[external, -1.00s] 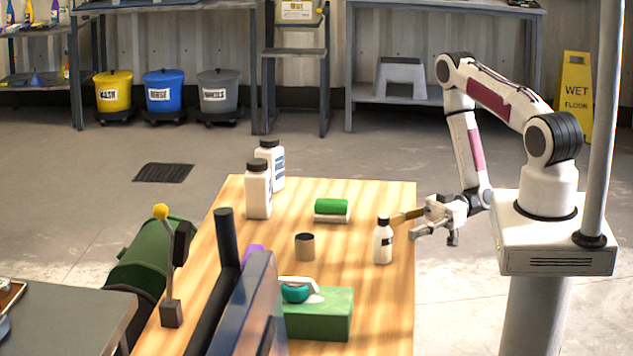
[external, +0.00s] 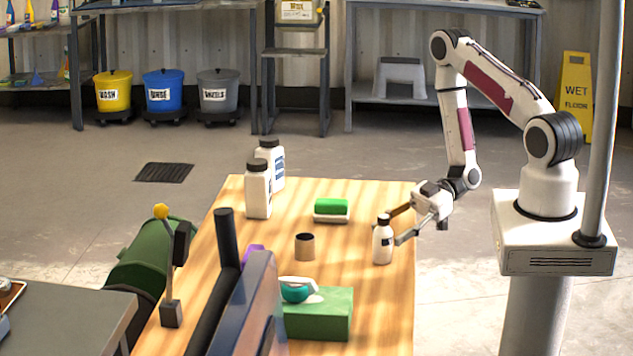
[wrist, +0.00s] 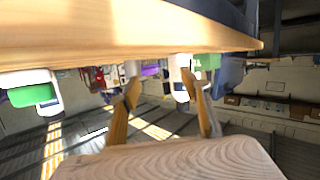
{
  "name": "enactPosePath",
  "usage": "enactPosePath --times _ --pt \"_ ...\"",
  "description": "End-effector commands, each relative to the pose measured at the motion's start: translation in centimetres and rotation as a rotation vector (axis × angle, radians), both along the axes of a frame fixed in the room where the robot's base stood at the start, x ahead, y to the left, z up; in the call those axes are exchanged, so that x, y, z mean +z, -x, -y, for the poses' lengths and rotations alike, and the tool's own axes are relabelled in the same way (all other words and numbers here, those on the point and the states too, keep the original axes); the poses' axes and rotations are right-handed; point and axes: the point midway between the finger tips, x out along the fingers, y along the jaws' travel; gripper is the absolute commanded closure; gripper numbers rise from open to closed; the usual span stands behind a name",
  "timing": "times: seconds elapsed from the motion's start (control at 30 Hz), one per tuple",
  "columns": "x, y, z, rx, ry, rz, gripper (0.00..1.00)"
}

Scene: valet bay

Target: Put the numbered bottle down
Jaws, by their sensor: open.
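A small white bottle with a dark cap (external: 382,244) stands upright on the wooden table (external: 360,310), near its right edge. A dark mark shows on its side, but I cannot read a number. My gripper (external: 396,225) is open just right of the bottle, with its fingers pointing left towards it. In the wrist view, which is upside down, the open fingers (wrist: 165,93) show with a white bottle (wrist: 181,82) beyond them, near the right finger. I cannot tell whether a finger touches it.
Two larger white bottles (external: 258,190) stand at the table's back left. A green-topped block (external: 331,208), a small brown cup (external: 304,247) and a green box (external: 325,315) are left of the small bottle. Bare wood lies between them.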

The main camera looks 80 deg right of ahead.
Motion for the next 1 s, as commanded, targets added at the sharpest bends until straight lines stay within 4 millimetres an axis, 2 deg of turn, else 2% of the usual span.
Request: enactPosePath --times 0.3,0.57,0.77,1.0 --pt "-0.1 -2.9 2.8 -0.024 0.226 -0.097 0.53" --pt "1.0 -5.0 5.4 -0.074 0.383 -0.163 0.53" --pt "2.8 -6.6 7.4 -0.133 0.498 -0.212 0.53" --pt "5.9 -8.0 9.6 -0.227 0.615 -0.267 0.53"
